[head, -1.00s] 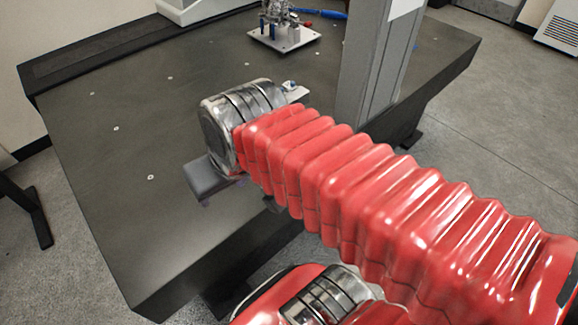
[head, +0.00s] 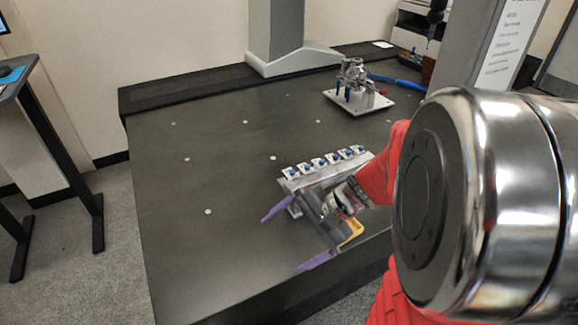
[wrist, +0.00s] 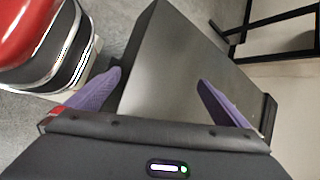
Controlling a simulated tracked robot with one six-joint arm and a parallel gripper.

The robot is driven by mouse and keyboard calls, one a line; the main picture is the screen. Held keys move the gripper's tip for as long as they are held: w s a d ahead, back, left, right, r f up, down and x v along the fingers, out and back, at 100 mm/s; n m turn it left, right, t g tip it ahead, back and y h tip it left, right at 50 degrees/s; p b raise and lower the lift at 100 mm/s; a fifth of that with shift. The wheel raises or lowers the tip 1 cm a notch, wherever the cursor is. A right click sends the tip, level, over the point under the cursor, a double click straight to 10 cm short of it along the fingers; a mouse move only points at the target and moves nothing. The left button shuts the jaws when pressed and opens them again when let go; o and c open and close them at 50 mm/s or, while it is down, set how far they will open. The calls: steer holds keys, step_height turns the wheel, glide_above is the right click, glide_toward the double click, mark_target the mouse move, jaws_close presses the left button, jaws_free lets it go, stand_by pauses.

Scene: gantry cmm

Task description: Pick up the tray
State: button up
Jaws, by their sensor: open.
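The tray (head: 312,179) is a long silver-grey holder with a row of several small blue-and-white pieces along its top. It rests on the dark table in the head view, partly hidden behind my gripper and arm. My gripper (head: 288,240) is on the near side of the tray, its two purple fingers spread apart and pointing left. Nothing is between the fingers. In the wrist view my gripper (wrist: 158,84) is also open, with dark table surface and its edge beyond the fingers. The tray does not show in the wrist view.
The dark table (head: 180,240) is clear to the left. A metal fixture on a white plate (head: 362,103) stands farther back. A grey column (head: 275,30) rises at the back edge, and another upright (head: 497,55) stands right. My arm blocks the right side.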

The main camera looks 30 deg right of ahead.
steer(key=w+d+f+m+t+y, duration=0.1)
steer(key=w+d+f+m+t, duration=0.25)
steer(key=d+m, duration=0.3)
steer(key=m+t+h, duration=0.6)
steer(key=m, duration=0.9)
glide_toward(357, 228)
steer(key=s+a+r, duration=0.2)
steer(key=a+r, duration=0.1)
steer(key=a, duration=0.2)
steer(key=shift+n, duration=0.25)
steer(key=shift+w, duration=0.1)
steer(key=shift+x, duration=4.25)
steer(key=shift+w, duration=0.15)
steer(key=shift+r+x, duration=0.1)
steer(key=shift+x, duration=1.15)
steer(key=shift+r+x, duration=0.15)
steer(key=shift+x, duration=1.1)
steer(key=shift+w+d, duration=0.1)
